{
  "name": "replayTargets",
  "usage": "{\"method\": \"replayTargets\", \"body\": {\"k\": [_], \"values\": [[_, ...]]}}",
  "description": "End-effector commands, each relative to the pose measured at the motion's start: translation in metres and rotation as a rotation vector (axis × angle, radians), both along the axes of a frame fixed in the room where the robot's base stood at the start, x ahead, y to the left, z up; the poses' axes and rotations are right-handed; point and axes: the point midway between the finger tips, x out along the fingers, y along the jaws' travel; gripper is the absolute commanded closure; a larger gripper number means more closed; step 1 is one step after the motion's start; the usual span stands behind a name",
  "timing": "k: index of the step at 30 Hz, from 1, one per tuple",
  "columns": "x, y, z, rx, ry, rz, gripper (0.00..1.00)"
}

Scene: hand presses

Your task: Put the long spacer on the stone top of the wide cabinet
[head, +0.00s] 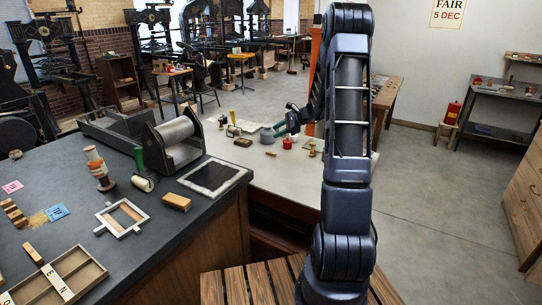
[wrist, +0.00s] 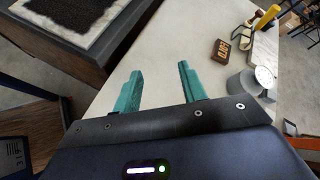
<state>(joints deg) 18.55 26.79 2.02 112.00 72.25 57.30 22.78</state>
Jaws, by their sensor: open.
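My gripper (head: 285,129) is above the pale worktop (head: 262,172) in the middle of the head view. In the wrist view its two teal fingers (wrist: 160,76) stand apart with nothing between them. A dark stone-like top (head: 165,240) on a wooden cabinet (head: 205,260) fills the left of the head view; I cannot tell which of these two tops is the wide cabinet's. No long spacer can be told for certain. A light wooden strip (head: 33,254) and a short wooden block (head: 176,202) lie on the dark top.
Near the gripper stand grey tins (wrist: 243,84) and a brown block with figures (wrist: 221,50). A red pot (head: 287,143) is on the pale top. The dark top carries a roller press (head: 175,140), an ink slab (head: 213,178) and a wooden frame (head: 122,217).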

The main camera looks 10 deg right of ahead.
Motion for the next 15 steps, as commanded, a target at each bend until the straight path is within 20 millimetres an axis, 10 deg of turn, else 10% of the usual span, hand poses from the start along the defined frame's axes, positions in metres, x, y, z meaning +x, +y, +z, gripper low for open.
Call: {"method": "replayTargets", "body": {"k": [15], "values": [[0.088, -0.082, -0.143, 0.32, 0.173, -0.393, 0.58]]}}
